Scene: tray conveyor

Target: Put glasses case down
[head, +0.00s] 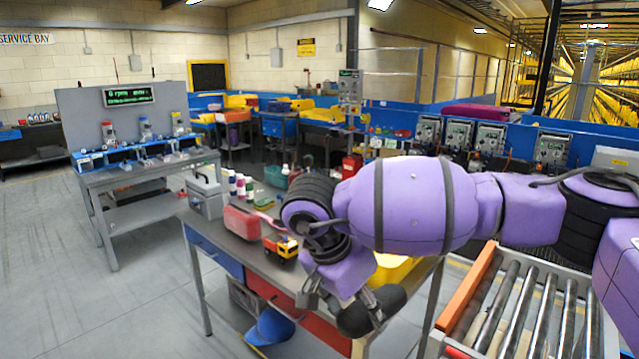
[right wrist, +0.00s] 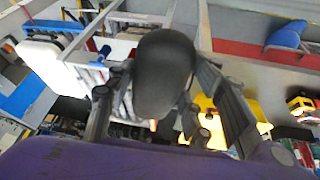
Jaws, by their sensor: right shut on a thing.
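The glasses case is a dark, rounded, smooth object (right wrist: 163,75), and it also shows in the head view (head: 378,311). My right gripper (head: 345,302) is shut on it, with a finger on either side in the right wrist view (right wrist: 160,105). The case is held near the front right edge of the grey workbench (head: 235,262), in front of its red drawer. I cannot tell how high it is or that it touches anything. My left gripper is not in view.
A yellow bin (head: 396,268) is partly hidden behind my right arm. A roller conveyor (head: 515,305) with an orange rail is at the right. Several bottles stand at the bench's back.

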